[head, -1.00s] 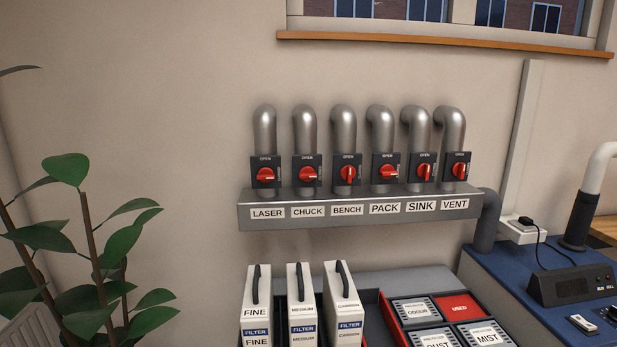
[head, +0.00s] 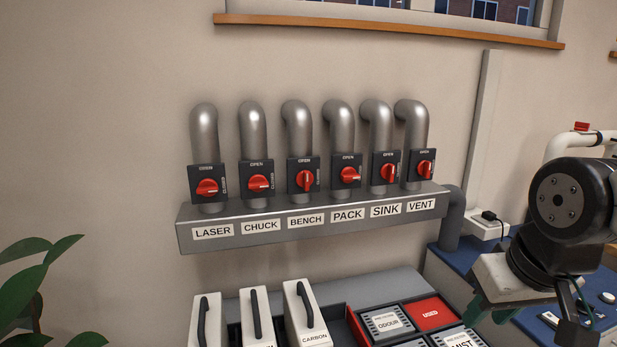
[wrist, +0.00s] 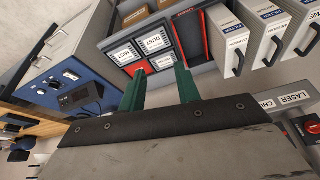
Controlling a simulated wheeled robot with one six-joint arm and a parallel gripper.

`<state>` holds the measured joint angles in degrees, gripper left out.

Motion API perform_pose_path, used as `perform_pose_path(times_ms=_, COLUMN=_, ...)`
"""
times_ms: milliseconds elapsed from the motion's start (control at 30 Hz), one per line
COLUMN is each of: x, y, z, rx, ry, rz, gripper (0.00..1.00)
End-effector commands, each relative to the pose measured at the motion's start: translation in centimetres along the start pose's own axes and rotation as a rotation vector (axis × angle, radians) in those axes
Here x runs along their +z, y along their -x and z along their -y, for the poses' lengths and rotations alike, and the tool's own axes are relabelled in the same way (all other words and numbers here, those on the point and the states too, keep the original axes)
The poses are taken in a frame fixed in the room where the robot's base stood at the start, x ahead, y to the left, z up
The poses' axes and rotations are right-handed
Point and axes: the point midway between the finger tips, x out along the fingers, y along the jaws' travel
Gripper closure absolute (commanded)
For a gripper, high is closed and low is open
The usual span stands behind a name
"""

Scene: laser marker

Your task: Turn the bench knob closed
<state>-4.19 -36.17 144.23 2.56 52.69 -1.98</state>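The bench knob (head: 305,180) is a red handle on a dark square plate, third from the left in the row, above the BENCH label (head: 306,221). Its handle stands upright, in line with the OPEN mark at the plate's top; CLOSED is printed at the plate's right side. My gripper, with green fingers, shows in the wrist view (wrist: 160,90); the fingers are apart with nothing between them. In the head view my arm is at the right edge, well right of the bench knob and touching no knob. The bench knob is not visible in the wrist view.
Neighbouring knobs are close on both sides: chuck (head: 260,182) and pack (head: 348,175). A grey manifold (head: 215,245) runs below them. Filter cartridges (head: 255,315) and a filter tray (head: 355,325) stand beneath. A blue machine (head: 445,262) is at right; a plant (head: 40,260) at left.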

Motion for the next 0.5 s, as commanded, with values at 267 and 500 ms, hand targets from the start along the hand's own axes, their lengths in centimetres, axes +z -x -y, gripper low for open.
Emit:
perform_pose_path(times_ms=267, x=-17.5, y=-4.4, z=8.0, rx=-0.11, ry=0.121, rz=-0.509, gripper=0.67)
perform_pose_path(times_ms=500, x=-27.4, y=-5.9, z=15.8, rx=-0.154, ry=0.153, rz=-0.936, gripper=0.67)
